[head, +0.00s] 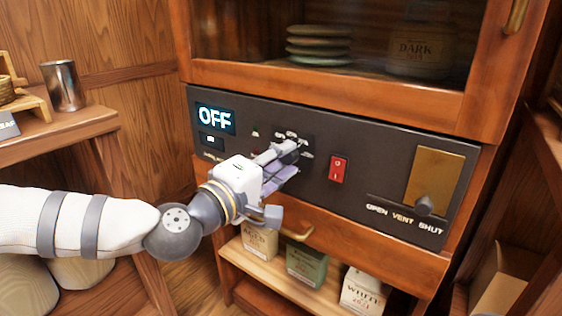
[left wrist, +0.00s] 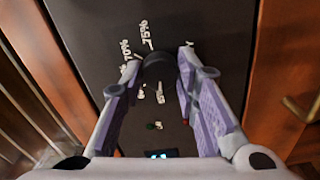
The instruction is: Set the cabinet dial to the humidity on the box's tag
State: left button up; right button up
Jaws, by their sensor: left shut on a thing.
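The cabinet panel (head: 365,172) is dark, with a display (head: 215,118) reading OFF. My left gripper (head: 297,150) is at the panel, shut on the dial, which its fingers mostly hide in the head view. In the left wrist view the dark round dial (left wrist: 159,66) sits between the purple-padded fingers. White percent marks (left wrist: 146,34) ring it; 75% and 70% look readable, others are covered or too small. Several labelled boxes, among them a green box (head: 306,265), stand on the shelf below; no humidity tag is readable. My right gripper is not in view.
A red rocker switch (head: 338,168) is just right of the gripper. A vent slider knob (head: 424,206) is at the panel's right. A metal cup (head: 63,86) stands on the left shelf.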

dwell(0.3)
pick_arm(q)
jog(key=o, duration=1.2)
jog(key=shift+c, duration=0.2)
jog(key=v, duration=1.2)
